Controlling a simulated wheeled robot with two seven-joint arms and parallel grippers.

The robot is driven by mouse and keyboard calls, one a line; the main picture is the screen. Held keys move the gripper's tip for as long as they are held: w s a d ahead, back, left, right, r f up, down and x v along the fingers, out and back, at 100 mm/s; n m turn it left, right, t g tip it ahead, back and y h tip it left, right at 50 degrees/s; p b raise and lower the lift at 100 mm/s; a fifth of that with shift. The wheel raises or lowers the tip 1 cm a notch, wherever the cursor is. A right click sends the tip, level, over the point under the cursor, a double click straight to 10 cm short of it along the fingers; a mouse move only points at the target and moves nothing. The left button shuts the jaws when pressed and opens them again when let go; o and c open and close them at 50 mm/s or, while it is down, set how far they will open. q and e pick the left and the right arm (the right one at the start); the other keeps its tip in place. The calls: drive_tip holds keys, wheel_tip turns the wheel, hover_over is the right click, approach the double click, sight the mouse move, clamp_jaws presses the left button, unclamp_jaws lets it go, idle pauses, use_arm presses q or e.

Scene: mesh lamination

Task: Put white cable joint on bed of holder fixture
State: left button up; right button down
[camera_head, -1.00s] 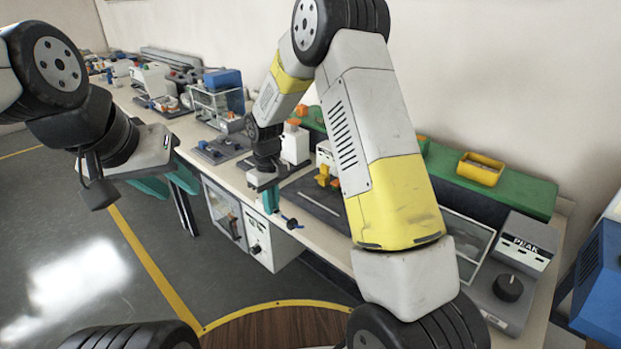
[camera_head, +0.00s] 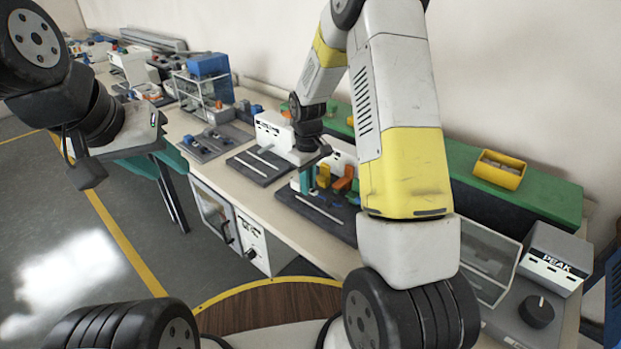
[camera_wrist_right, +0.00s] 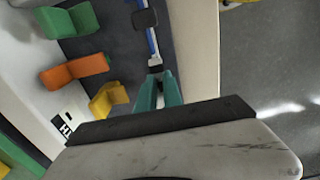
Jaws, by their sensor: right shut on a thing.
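The holder fixture (camera_head: 331,232) is a dark plate with a white bar, with orange, yellow and green clamps behind. Its dark bed also shows in the wrist view (camera_wrist_right: 112,38). My right gripper (camera_head: 306,181) is over its left part, fingers pointing down. Contact with the bed cannot be told.
A similar dark plate (camera_head: 258,170) with a white box lies left of the fixture. In the wrist view the orange clamp (camera_wrist_right: 75,70), yellow clamp (camera_wrist_right: 107,100) and green clamp (camera_wrist_right: 70,20) stand beside the fingers. A yellow bin (camera_head: 499,170) rests on the green shelf.

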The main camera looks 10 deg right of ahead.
sight(320, 203)
drive_tip(key=d, duration=0.3)
drive_tip(key=shift+s+d+f, duration=0.2)
drive_tip(key=shift+d, duration=0.05)
drive_tip(key=shift+f, duration=1.7)
drive_tip(key=shift+f, duration=0.15)
drive_tip(key=c, duration=1.8)
unclamp_jaws()
